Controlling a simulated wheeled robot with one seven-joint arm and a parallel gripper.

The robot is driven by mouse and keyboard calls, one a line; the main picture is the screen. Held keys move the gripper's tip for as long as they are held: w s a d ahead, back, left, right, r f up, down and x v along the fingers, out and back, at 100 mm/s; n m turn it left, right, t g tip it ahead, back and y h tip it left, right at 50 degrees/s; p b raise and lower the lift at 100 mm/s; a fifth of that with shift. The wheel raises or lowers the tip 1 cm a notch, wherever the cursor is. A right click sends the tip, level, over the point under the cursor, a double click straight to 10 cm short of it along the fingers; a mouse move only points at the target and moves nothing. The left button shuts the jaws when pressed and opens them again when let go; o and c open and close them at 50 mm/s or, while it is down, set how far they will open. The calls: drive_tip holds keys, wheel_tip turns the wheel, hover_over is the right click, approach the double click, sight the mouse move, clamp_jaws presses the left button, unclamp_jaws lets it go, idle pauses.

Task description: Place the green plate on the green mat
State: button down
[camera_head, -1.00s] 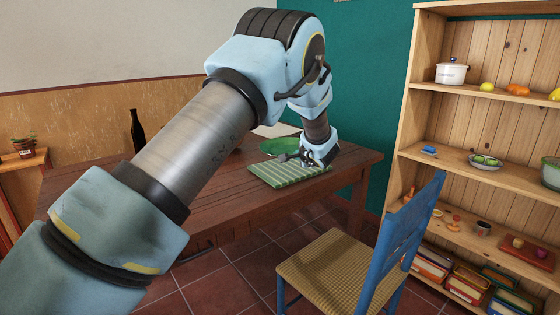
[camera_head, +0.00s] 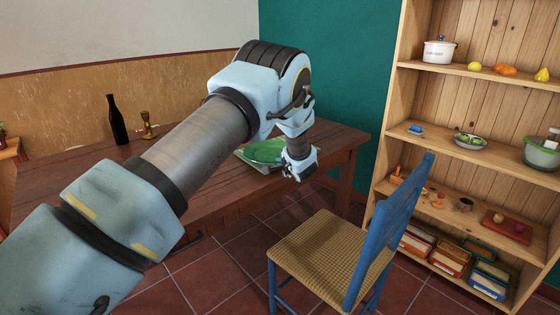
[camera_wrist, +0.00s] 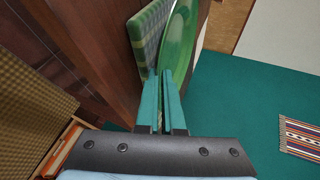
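The green plate (camera_head: 266,149) lies over the green mat (camera_head: 240,155) on the wooden table. In the wrist view the glossy plate (camera_wrist: 181,42) is just above the checked mat (camera_wrist: 151,30), close to it; I cannot tell whether they touch. My gripper (camera_head: 289,170) is at the plate's near right edge. In the wrist view its two teal fingers (camera_wrist: 160,78) are close together with the plate's rim running between them. The right finger covers part of the rim.
A dark bottle (camera_head: 118,122) and a brass object (camera_head: 148,126) stand on the table (camera_head: 215,192) at the left. A blue chair (camera_head: 335,250) stands in front of the table. A wooden shelf (camera_head: 400,110) with several items is at the right.

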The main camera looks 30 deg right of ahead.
drive_tip(key=shift+f+b, duration=0.15)
drive_tip(key=shift+b, duration=0.15)
drive_tip(key=c, duration=1)
unclamp_jaws()
drive_tip(key=shift+c, duration=0.2)
drive_tip(key=shift+p, duration=0.3)
